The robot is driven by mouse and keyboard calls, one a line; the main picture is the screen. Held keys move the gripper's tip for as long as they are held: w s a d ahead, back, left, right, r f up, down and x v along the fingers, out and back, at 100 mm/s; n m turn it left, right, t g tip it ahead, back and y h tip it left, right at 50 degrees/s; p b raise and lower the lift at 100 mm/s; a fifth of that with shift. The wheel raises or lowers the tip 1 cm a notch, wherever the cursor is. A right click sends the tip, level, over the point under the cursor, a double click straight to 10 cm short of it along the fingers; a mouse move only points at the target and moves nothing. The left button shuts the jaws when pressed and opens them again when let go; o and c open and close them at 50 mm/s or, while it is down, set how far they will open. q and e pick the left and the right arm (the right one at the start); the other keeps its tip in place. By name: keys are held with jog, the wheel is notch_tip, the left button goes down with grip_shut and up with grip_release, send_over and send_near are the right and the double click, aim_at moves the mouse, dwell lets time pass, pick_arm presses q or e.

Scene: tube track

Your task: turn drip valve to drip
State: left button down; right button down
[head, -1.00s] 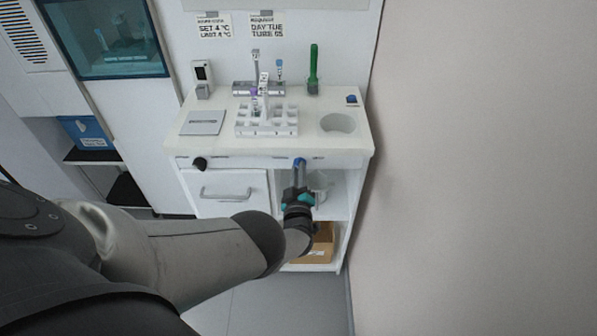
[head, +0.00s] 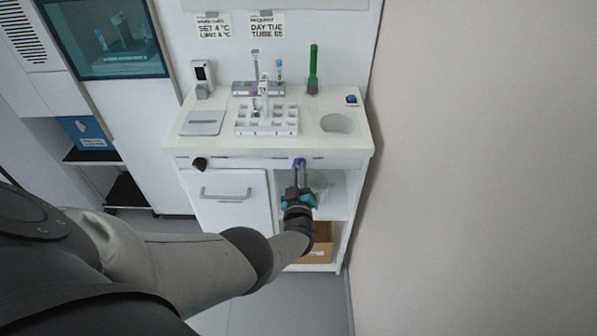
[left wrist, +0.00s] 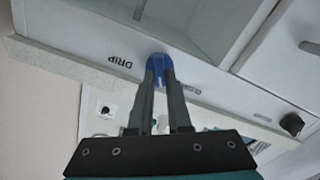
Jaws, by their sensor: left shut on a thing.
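The blue drip valve handle (head: 299,162) is on the front panel of the white counter, below the worktop edge. In the left wrist view the blue handle (left wrist: 159,64) sits between my fingertips, with the label "DRIP" (left wrist: 119,62) beside it on the left and another label, too small to read surely, on the right. My left gripper (head: 299,168) reaches up to the panel and is shut on the blue handle; its two fingers (left wrist: 160,78) lie on either side of it. The fingers partly hide the handle. My right gripper is not in view.
A black knob (head: 199,164) is on the same panel, left of the valve; it also shows in the wrist view (left wrist: 291,124). A drawer handle (head: 226,196) is below it. The worktop (head: 212,150) bears a tube rack (head: 266,129), a green tool (head: 313,70) and a round basin (head: 339,123).

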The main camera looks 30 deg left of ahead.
pick_arm(q)
jog(key=shift+m, duration=0.6)
jog(key=m, duration=1.2)
jog(key=shift+w+d+f, duration=0.1)
jog(key=shift+d+f, duration=0.05)
jog(key=shift+d, duration=0.1)
jog(key=shift+m, duration=0.3)
jog(key=c, duration=0.9)
grip_release()
jog(key=shift+o, duration=0.2)
